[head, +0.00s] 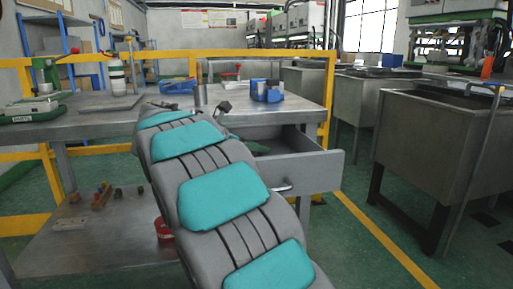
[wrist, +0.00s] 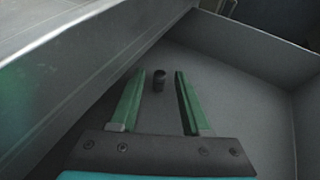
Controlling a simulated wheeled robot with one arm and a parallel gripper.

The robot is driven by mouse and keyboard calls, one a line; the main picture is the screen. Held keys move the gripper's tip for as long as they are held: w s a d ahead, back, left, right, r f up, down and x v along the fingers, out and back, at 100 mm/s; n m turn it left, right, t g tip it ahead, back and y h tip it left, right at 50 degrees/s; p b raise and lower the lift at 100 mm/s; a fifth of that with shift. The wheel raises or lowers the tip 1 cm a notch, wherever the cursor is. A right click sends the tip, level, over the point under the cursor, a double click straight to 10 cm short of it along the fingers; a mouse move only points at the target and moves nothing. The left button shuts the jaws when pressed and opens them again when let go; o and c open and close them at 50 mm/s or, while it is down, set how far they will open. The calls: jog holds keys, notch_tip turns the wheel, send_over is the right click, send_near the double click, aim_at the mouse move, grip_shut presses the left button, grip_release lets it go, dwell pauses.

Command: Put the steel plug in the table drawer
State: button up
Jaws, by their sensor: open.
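The table drawer (head: 305,170) is pulled out at the right side of the steel table in the head view. Its grey floor and walls fill much of the wrist view (wrist: 240,45). A small dark cylinder, apparently the steel plug (wrist: 159,80), is between my two green fingers in the wrist view, with a gap on both sides. It appears to be on the drawer floor. My gripper (wrist: 158,76) is open, reaching down into the drawer, not touching the plug. In the head view, my arm and the drawer front hide the plug.
The steel table (head: 80,125) holds a blue holder (head: 266,92), a steel cylinder (head: 200,95), a white bottle (head: 117,76) and a green-and-white device (head: 36,104). A grey tank (head: 435,140) stands at the right.

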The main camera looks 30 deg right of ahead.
jog(key=p+v, duration=0.1)
jog(key=v, duration=1)
jog(key=shift+a+r+p, duration=0.1)
jog(key=shift+a+p, duration=0.2)
dwell(0.6)
